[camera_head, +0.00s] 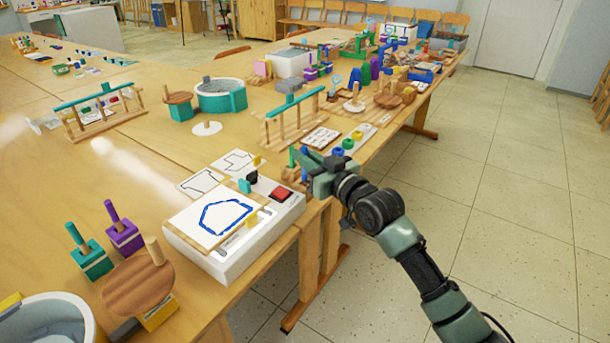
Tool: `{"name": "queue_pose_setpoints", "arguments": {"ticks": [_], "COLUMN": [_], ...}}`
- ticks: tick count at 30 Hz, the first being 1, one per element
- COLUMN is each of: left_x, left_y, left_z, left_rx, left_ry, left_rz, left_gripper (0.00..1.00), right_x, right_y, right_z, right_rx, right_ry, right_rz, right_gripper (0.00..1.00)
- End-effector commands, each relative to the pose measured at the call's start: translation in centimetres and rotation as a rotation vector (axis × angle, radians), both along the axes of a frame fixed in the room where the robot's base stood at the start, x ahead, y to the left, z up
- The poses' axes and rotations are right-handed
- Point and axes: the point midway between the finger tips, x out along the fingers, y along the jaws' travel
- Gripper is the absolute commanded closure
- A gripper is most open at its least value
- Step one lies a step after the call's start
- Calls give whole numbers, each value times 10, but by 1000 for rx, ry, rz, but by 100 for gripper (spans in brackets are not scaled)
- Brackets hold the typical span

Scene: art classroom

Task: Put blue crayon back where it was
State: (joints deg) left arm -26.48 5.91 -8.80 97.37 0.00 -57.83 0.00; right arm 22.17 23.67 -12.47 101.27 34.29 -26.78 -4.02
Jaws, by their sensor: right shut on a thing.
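My right gripper (301,161) is in the middle of the view, above the table's right edge, just behind the white box. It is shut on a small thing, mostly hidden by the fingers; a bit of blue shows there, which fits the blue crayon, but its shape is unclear. The white box (262,249) stands at the table's near right corner. On it lies a white sheet with a blue outline (222,218). Small red (281,194), black (252,178), teal (244,186) and yellow (251,220) pieces are on or beside the box. My left gripper is not in view.
Two flat outline cards (199,183) lie behind the box. A wooden rack (292,123), a sheet with marks (321,138) and coloured rings (347,143) stand beyond the gripper. Stamp-like blocks (124,237) and a round wooden piece (138,288) are at left. Floor is open at right.

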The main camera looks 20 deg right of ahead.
Motion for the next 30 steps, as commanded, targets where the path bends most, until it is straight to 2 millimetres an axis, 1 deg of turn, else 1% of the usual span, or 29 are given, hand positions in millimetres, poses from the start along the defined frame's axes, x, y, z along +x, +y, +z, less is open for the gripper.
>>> {"name": "queue_pose_setpoints", "arguments": {"ticks": [4, 7, 10, 12, 19, 24, 25, 26, 27, 30], "left_x": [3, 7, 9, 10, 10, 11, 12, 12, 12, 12], "left_y": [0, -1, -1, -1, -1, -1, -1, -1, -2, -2], "left_z": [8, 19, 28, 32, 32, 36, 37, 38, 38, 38], "left_rx": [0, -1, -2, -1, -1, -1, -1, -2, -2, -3], "left_ry": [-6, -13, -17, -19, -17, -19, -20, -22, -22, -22], "left_rz": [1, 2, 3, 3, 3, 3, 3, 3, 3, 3], "left_gripper": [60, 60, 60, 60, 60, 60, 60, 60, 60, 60], "right_x": [0, 0, 0, 0, 0, 0, 0, 0, 0, 0], "right_y": [0, 0, 0, 0, 0, 0, 0, 0, 0, 0], "right_z": [-14, -31, -41, -43, -42, -46, -46, -45, -45, -45], "right_rx": [1, 1, 1, 1, 1, 0, 1, 1, 1, 1], "right_ry": [3, 3, 1, -1, -1, -1, -1, -1, -1, -1], "right_rz": [0, 0, 0, 0, 0, 0, 0, 0, 0, 0], "right_gripper": [100, 100, 100, 100, 100, 100, 87, 78, 68, 68]}}
